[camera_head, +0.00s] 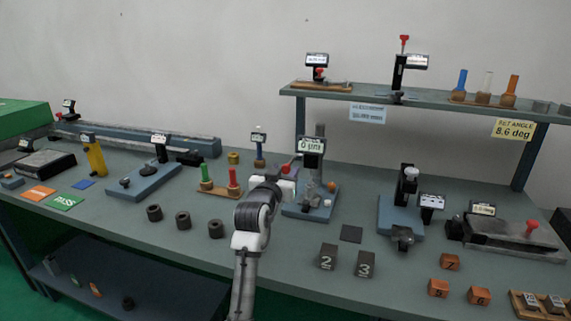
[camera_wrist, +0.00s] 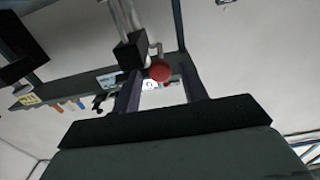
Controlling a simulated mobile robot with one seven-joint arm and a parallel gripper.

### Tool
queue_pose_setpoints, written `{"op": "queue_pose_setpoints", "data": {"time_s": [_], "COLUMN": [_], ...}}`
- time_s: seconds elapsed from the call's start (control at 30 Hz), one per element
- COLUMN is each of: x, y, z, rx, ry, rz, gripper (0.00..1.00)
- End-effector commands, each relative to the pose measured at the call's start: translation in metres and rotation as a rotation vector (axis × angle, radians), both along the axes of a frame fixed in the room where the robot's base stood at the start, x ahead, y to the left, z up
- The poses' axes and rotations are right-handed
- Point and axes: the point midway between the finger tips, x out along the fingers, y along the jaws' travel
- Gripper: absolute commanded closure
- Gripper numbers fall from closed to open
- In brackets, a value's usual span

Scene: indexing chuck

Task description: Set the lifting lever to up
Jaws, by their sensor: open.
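The lifting lever shows as a red ball knob (camera_head: 286,168) at the left side of a gauge stand (camera_head: 304,210) in the head view. In the wrist view the red knob (camera_wrist: 160,70) appears between the tips of my gripper (camera_wrist: 162,80), beside a dark block (camera_wrist: 130,51) on a pale rod. My gripper (camera_head: 282,181) is open, with its two dark fingers apart to either side of the knob in the picture. I cannot tell whether either finger touches it. The gauge display (camera_head: 311,145) stands above the knob. The lever's arm is mostly hidden.
A wooden rack with green and red plugs (camera_head: 219,191) stands left of my gripper. Dark numbered blocks (camera_head: 328,257) and a dark square pad (camera_head: 351,234) lie to the right. A shelf (camera_head: 430,100) is at the back right.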

Motion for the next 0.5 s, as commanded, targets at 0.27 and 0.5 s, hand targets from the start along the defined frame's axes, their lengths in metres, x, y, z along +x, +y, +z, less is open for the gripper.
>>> {"op": "queue_pose_setpoints", "data": {"time_s": [0.27, 0.5], "x": [0.02, 0.021], "y": [-0.006, -0.006], "z": [0.0, 0.0], "rx": [0.0, 0.0], "ry": [0.0, -0.001], "rz": [0.001, 0.001], "gripper": [0.57, 0.57]}}
